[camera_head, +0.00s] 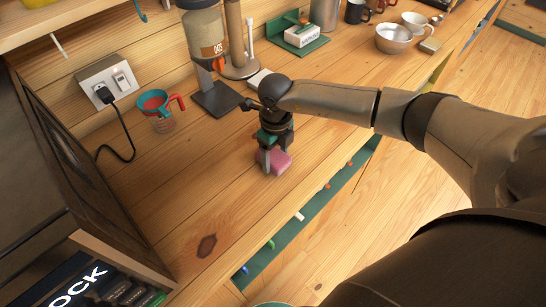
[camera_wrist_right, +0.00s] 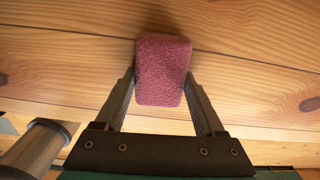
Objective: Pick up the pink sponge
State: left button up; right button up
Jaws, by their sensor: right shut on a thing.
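The pink sponge (camera_head: 279,161) is at the wooden counter near its front edge, under my right gripper (camera_head: 270,163). In the right wrist view the sponge (camera_wrist_right: 162,70) is a rounded pink block between the two fingers of the right gripper (camera_wrist_right: 161,90). The fingers touch its two sides, so the gripper is shut on it. I cannot tell whether the sponge still rests on the counter. My left gripper is not in view.
A red and teal measuring cup (camera_head: 157,108) stands to the left, near a wall outlet (camera_head: 108,83). An oats dispenser (camera_head: 207,45) stands behind the gripper. The counter's front left is clear.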

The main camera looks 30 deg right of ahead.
aim_at(275, 157)
jog(key=shift+c, duration=1.4)
jog(key=shift+r, duration=0.1)
notch_tip(275, 157, up, 20)
